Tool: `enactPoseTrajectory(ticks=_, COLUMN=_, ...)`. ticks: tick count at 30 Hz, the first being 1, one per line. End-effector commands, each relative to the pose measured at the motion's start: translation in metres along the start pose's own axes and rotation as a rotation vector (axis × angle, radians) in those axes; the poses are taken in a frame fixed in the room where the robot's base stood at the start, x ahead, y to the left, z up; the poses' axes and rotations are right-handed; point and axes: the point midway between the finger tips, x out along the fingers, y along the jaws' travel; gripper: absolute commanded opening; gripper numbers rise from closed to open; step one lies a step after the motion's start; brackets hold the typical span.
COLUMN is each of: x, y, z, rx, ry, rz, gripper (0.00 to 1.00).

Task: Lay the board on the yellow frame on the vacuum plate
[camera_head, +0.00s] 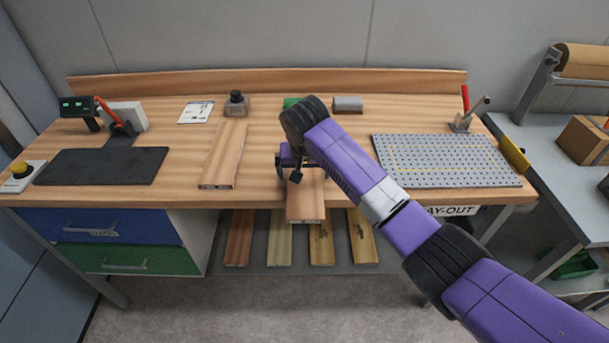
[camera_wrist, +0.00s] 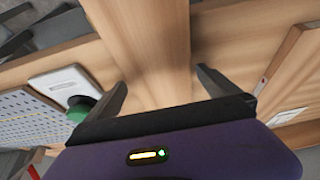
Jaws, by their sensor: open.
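A light wooden board (camera_head: 306,205) lies below my gripper (camera_head: 297,172), its near end reaching past the bench's front edge. In the wrist view this board (camera_wrist: 150,40) runs between the two spread fingers (camera_wrist: 165,92); the jaws are open and not closed on it. The arm hides the board's far part in the head view. The grey perforated vacuum plate (camera_head: 440,181) lies at the right of the bench, with a thin yellow frame (camera_head: 390,152) marked on it; the plate also shows at the left of the wrist view (camera_wrist: 25,120).
Another board (camera_head: 224,157) lies left of my gripper. A black mat (camera_head: 100,166) is at the left. A grey block (camera_head: 347,104) and a knobbed box (camera_head: 236,104) stand at the back. Several boards lie on the shelf below.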

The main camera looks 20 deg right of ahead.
Motion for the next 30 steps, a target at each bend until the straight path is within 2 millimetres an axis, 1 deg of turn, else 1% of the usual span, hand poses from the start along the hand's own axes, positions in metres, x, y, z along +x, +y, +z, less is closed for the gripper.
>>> enactPoseTrajectory(ticks=3, x=0.0048, y=0.0, z=-0.0002, rx=0.0, ry=0.001, rz=0.0, gripper=1.0)
enactPoseTrajectory(ticks=8, x=0.0049, y=0.0, z=-0.0002, rx=0.0, ry=0.001, rz=-0.001, gripper=1.0)
enactPoseTrajectory(ticks=9, x=0.0049, y=0.0, z=-0.0002, rx=0.0, ry=0.001, rz=-0.001, gripper=0.98)
enactPoseTrajectory(ticks=11, x=0.0048, y=0.0, z=-0.0003, rx=0.0, ry=0.001, rz=-0.001, gripper=0.86)
enactPoseTrajectory(ticks=15, x=0.0047, y=0.0, z=-0.0003, rx=-0.001, ry=0.001, rz=0.0, gripper=0.59)
enactPoseTrajectory(ticks=17, x=0.0047, y=0.0, z=-0.0003, rx=-0.001, ry=0.001, rz=0.0, gripper=0.47)
enactPoseTrajectory(ticks=18, x=0.0047, y=0.0, z=-0.0003, rx=-0.001, ry=0.002, rz=0.0, gripper=0.39)
enactPoseTrajectory(ticks=19, x=0.0047, y=0.0001, z=-0.0003, rx=-0.001, ry=0.001, rz=0.0, gripper=0.33)
enactPoseTrajectory(ticks=20, x=0.004, y=0.0, z=-0.0011, rx=-0.001, ry=0.003, rz=-0.001, gripper=0.31)
enactPoseTrajectory(ticks=21, x=0.004, y=-0.0001, z=-0.0011, rx=-0.001, ry=0.003, rz=-0.001, gripper=0.23)
enactPoseTrajectory(ticks=26, x=0.0038, y=-0.0001, z=-0.0012, rx=-0.001, ry=0.003, rz=-0.001, gripper=0.23)
enactPoseTrajectory(ticks=30, x=0.0, y=-0.0003, z=-0.0032, rx=0.0, ry=0.004, rz=-0.002, gripper=0.22)
